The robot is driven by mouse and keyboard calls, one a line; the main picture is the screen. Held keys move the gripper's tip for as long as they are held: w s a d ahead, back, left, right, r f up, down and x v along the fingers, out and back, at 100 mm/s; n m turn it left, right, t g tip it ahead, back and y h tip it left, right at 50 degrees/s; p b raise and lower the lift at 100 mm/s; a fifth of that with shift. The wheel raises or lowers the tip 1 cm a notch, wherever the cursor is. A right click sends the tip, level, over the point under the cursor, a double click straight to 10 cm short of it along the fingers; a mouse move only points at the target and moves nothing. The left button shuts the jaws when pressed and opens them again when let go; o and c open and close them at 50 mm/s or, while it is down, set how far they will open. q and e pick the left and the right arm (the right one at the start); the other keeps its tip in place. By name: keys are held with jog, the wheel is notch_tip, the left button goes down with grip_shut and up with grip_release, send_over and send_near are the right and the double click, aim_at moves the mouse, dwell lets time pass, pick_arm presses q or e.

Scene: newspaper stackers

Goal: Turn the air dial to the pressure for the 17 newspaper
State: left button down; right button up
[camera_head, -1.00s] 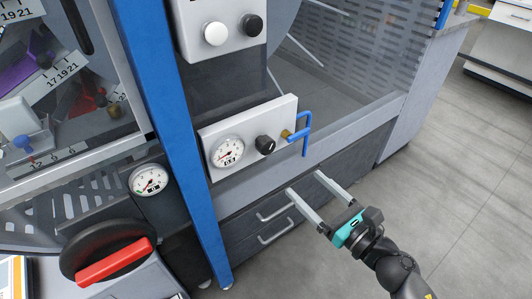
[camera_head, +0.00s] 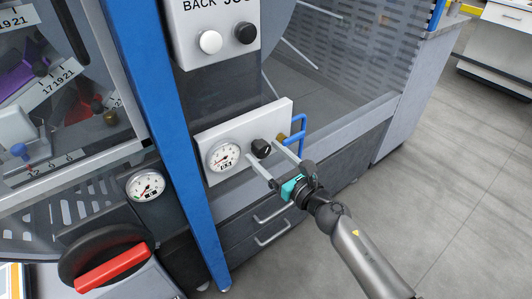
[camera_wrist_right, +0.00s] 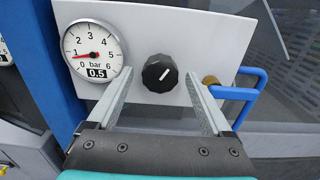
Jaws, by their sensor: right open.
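The black air dial (camera_head: 261,148) sits on a light grey panel, between a round pressure gauge (camera_head: 223,156) and a blue handle (camera_head: 298,135). In the right wrist view the dial (camera_wrist_right: 160,73) has a white pointer line tilted up to the right. The gauge (camera_wrist_right: 93,54) there is marked in bar, with a red needle near 1 and a plate reading 0.5. My right gripper (camera_head: 261,166) is open in front of the panel. Its fingers (camera_wrist_right: 158,95) lie to either side of the dial and do not visibly touch it. My left gripper is not in view.
A second gauge (camera_head: 146,185) and a red-handled black knob (camera_head: 113,265) are at the lower left. A blue post (camera_head: 165,120) stands left of the panel. An upper box has white and black buttons (camera_head: 228,38). Drawers (camera_head: 275,222) lie below; open floor is at the right.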

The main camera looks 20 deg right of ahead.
jog(key=shift+w, duration=0.25)
jog(key=shift+c, duration=0.2)
grip_shut()
dwell(0.5)
